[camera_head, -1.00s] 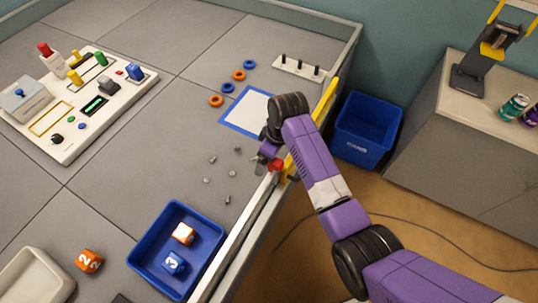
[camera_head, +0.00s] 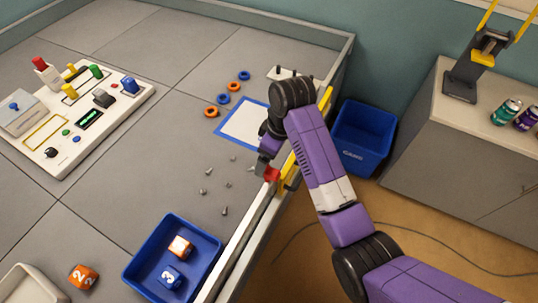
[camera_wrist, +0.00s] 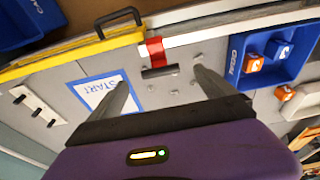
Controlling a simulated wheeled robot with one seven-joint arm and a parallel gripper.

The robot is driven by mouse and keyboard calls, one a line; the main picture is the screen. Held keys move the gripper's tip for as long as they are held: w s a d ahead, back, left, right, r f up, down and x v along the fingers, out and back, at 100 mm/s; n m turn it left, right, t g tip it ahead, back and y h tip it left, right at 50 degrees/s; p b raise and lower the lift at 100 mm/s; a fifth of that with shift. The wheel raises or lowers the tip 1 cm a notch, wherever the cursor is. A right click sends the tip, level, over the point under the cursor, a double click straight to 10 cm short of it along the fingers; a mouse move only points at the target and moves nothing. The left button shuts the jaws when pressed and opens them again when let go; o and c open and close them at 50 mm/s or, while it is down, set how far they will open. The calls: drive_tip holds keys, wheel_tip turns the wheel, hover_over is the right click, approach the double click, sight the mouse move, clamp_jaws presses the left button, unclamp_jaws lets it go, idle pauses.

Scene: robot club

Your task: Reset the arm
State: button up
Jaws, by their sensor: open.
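My purple arm reaches up along the right rim of the grey table. My gripper (camera_head: 262,162) hangs near that rim, beside the white sheet with a blue border (camera_head: 244,124), partly hidden by my own wrist. In the wrist view my gripper (camera_wrist: 165,88) is open, with its two fingers apart and nothing between the tips. A red and white piece with a dark bar (camera_wrist: 152,52) lies at the rim beyond the fingers; its red part shows in the head view (camera_head: 271,174). I cannot tell what it is.
A yellow bar (camera_head: 290,168) runs along the rim. Several small screws (camera_head: 207,190) lie on the table. A blue tray (camera_head: 138,270) holds two cubes. A panel (camera_head: 110,122) stands left, a blue bin (camera_head: 362,160) on the floor right, and a cabinet (camera_head: 440,150) beyond.

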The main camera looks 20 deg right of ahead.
idle(0.3)
drive_tip(key=w+r+m+t, duration=0.3)
drive_tip(key=w+r+t, duration=0.25)
drive_tip(key=w, duration=0.35)
drive_tip(key=s+d+r+m+t, duration=0.1)
drive_tip(key=s+r+m+t, duration=0.1)
drive_tip(key=s, duration=1.4)
drive_tip(key=s+d+r+m+t+h, duration=0.1)
drive_tip(key=s+d+r+t, duration=0.1)
drive_tip(key=s, duration=1.4)
drive_tip(key=s+d+r+m+t, duration=0.1)
drive_tip(key=s+r+m+t, duration=0.1)
drive_tip(key=s, duration=1.4)
drive_tip(key=shift+d+r+m+t+h, duration=0.3)
drive_tip(key=shift+d+r+t, duration=0.1)
drive_tip(key=shift+t, duration=0.35)
